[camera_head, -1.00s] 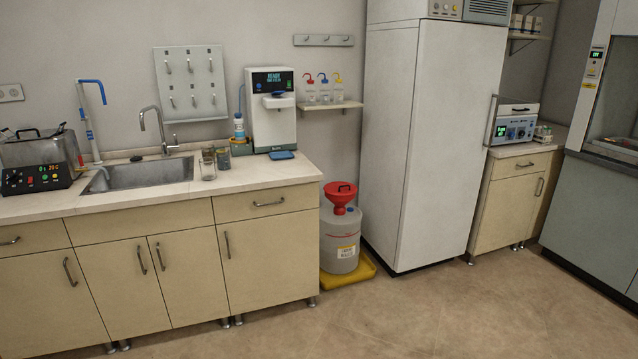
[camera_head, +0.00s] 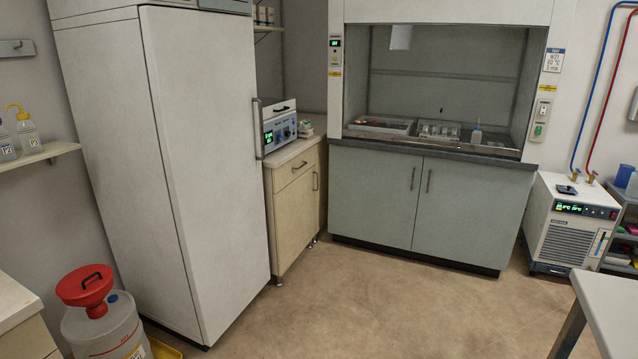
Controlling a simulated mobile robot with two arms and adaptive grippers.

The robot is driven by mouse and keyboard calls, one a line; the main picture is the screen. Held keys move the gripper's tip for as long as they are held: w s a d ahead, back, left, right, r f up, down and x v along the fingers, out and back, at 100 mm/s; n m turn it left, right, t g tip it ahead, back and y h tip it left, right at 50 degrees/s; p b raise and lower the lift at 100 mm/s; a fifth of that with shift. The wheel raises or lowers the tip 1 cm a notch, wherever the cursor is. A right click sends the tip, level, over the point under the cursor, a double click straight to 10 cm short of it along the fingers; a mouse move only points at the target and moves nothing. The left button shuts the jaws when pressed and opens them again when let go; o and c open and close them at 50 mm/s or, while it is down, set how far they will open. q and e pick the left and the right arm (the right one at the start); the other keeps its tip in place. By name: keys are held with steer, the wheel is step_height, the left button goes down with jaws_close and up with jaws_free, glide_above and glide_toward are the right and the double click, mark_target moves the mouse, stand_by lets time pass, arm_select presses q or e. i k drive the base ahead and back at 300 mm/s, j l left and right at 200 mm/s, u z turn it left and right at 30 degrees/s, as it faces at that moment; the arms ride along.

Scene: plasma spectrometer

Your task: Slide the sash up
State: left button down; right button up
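A fume hood (camera_head: 440,80) stands against the far wall, right of centre. Its front opening shows the interior, with a tray (camera_head: 380,125), a rack of small items (camera_head: 438,130) and a small wash bottle (camera_head: 476,134) on the work surface. A pale panel, which may be the sash (camera_head: 450,11), runs across the top of the opening. Its lower edge is high, and I cannot tell its exact limits. Neither of my grippers is in view.
A tall white cabinet (camera_head: 205,160) stands at left, with a waste container with red funnel (camera_head: 88,288) before it. A chiller (camera_head: 570,225) stands right of the hood. A pale table (camera_head: 612,300) juts in at lower right. The floor (camera_head: 400,305) between is clear.

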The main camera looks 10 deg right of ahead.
mark_target(456, 145)
steer(key=i+l+z, duration=0.4)
steer(key=i, duration=0.2)
steer(key=i+z, duration=0.4)
steer(key=i, duration=0.15)
steer(key=i+j+z, duration=0.1)
steer(key=i+z, duration=0.35)
steer(key=i, duration=0.15)
steer(key=i+z, duration=0.1)
steer(key=i, duration=0.6)
steer(key=i+j+z, duration=0.1)
steer(key=i, duration=0.55)
steer(key=i+j+z, duration=0.1)
steer(key=i, duration=0.55)
